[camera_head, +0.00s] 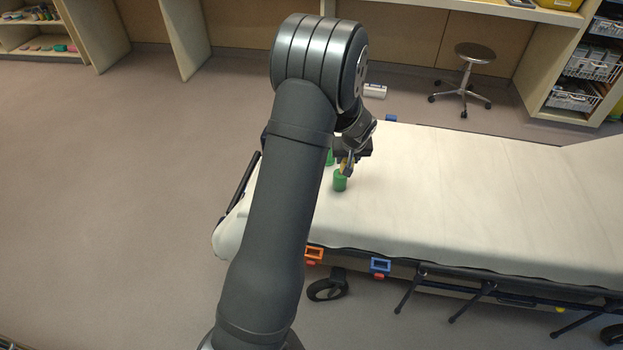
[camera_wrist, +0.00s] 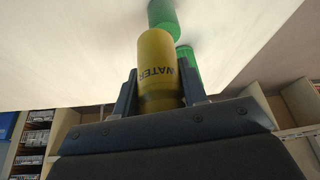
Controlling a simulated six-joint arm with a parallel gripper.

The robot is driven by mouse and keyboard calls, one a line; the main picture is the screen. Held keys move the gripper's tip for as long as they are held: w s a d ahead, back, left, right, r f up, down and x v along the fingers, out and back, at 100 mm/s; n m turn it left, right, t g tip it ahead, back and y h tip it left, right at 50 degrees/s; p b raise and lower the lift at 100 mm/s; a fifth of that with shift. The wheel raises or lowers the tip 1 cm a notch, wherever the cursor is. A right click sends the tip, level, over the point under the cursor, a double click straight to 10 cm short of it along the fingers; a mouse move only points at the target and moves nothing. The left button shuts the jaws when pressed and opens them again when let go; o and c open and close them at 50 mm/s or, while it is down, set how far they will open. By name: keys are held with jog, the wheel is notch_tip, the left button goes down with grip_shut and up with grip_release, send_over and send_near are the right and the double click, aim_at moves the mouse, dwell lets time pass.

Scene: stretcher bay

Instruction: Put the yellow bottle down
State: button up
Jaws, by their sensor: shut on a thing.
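The yellow bottle (camera_wrist: 156,70) is between the two fingers of my gripper (camera_wrist: 158,92) in the wrist view, with "WATER" printed on its side. My gripper is shut on it. In the head view my gripper (camera_head: 346,168) is over the left part of the stretcher, and only a sliver of the bottle (camera_head: 343,167) shows. A green object (camera_head: 340,183) stands on the white sheet just below the gripper, and a second green object (camera_head: 329,158) is partly hidden behind my arm. I cannot tell whether the bottle touches anything beneath it.
The stretcher's white sheet (camera_head: 470,195) is clear to the right of the green objects. A dark side rail (camera_head: 240,185) is at its left end. A stool (camera_head: 468,75) and shelves with wire baskets (camera_head: 585,75) stand behind. The floor at left is open.

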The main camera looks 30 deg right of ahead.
jog(key=shift+n, duration=0.3)
jog(key=shift+w+a+f, duration=1.35)
jog(key=shift+w+f, duration=0.45)
jog(key=shift+w, duration=0.15)
jog(key=shift+w+a+f, duration=1.35)
jog(key=shift+w+f, duration=0.5)
jog(key=shift+w, duration=0.15)
jog(key=shift+w+a+f, duration=1.35)
jog(key=shift+w+f, duration=0.45)
jog(key=shift+w, duration=0.15)
jog(key=shift+f, duration=0.2)
jog(key=o, duration=1.1)
jog(key=v, duration=1.2)
jog(key=shift+r, duration=0.15)
